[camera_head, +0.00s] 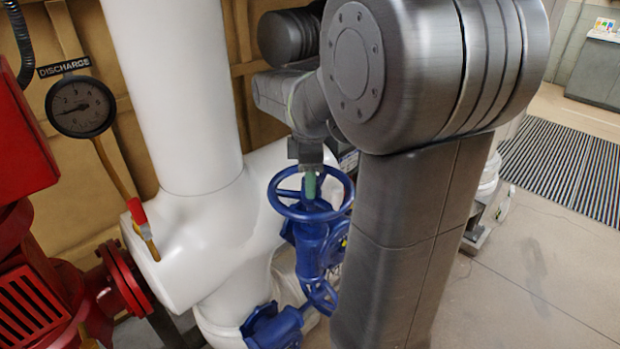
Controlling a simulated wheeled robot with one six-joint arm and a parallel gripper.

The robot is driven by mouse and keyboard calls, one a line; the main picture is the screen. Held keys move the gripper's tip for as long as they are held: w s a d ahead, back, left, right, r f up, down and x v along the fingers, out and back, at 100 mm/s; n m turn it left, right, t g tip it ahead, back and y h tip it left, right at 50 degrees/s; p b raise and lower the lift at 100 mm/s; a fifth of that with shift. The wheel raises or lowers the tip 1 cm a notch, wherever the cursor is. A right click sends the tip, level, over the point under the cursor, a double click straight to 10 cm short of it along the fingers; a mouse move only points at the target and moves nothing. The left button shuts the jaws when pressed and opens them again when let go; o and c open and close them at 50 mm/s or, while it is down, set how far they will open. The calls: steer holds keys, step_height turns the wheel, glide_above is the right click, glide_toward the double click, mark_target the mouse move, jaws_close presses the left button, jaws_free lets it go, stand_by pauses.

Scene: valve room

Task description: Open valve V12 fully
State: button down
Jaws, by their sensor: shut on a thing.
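A blue valve (312,245) with a round spoked handwheel (283,208) stands in front of the white pipework. No V12 label can be read on it. My gripper (311,186) points down over the middle of the handwheel, seen small and from behind my arm. A green piece shows between it and the hub; I cannot tell whether it is a fingertip or the valve stem. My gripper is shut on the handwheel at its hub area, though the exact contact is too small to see. My arm hides what lies right of the valve.
A thick white pipe (175,90) rises left of the valve. A DISCHARGE gauge (81,106), a small red-handled valve (137,212) and red machinery (35,290) stand farther left. Open floor (530,270) and a striped mat (565,165) lie to the right.

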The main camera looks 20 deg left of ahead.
steer(key=shift+r+n+p, duration=0.1)
steer(key=shift+n+p, duration=0.4)
steer(key=shift+n, duration=0.6)
steer(key=c, duration=0.9)
jaws_free()
step_height(320, 180, up, 14)
steer(key=shift+f, duration=0.2)
step_height(320, 180, down, 14)
steer(key=shift+f, duration=0.1)
steer(key=shift+r+m, duration=0.2)
steer(key=shift+m, duration=0.2)
